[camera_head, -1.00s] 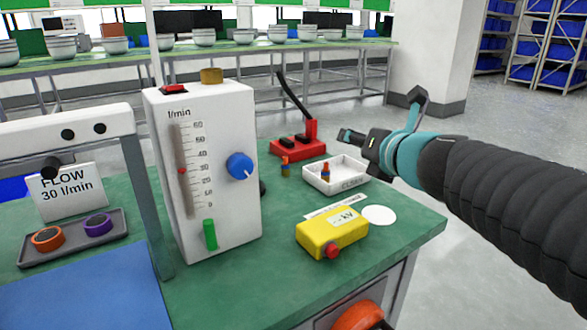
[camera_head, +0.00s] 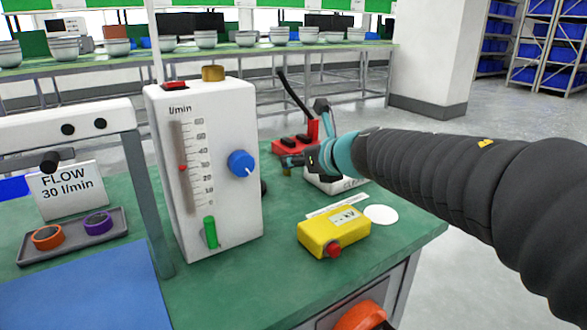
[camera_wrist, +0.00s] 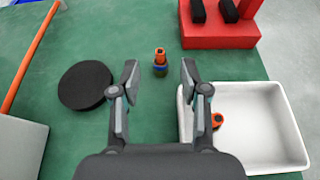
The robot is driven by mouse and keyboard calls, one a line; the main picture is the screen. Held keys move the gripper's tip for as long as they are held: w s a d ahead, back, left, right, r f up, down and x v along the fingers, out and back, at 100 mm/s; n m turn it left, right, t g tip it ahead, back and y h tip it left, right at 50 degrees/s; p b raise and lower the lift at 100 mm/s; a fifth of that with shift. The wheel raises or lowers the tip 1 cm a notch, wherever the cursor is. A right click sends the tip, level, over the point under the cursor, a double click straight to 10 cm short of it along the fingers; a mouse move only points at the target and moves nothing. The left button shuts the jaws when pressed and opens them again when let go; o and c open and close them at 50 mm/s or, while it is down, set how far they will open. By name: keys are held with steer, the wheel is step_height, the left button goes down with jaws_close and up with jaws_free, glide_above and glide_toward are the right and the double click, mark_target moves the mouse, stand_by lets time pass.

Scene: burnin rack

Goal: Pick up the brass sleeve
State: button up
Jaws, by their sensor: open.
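In the wrist view a small upright piece with an orange top, a brass-coloured body and a blue band, seemingly the brass sleeve (camera_wrist: 160,70), stands on the green bench. My gripper (camera_wrist: 159,82) is open and empty, with one finger on each side of the sleeve in the picture; I cannot tell the remaining height. In the head view my gripper (camera_head: 298,160) is low over the bench behind the yellow box, and I cannot make out the sleeve there. A similar orange-topped piece (camera_wrist: 217,121) is inside the white tray (camera_wrist: 299,150).
The white tray lies close to the right finger. A red block with black slots (camera_wrist: 218,35) stands behind it. A black disc (camera_wrist: 85,86) lies left of the left finger. The flowmeter (camera_head: 225,215) and yellow box (camera_head: 334,231) stand on the bench.

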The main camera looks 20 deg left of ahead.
steer(key=shift+x, duration=2.8)
steer(key=shift+d, duration=0.1)
jaws_close()
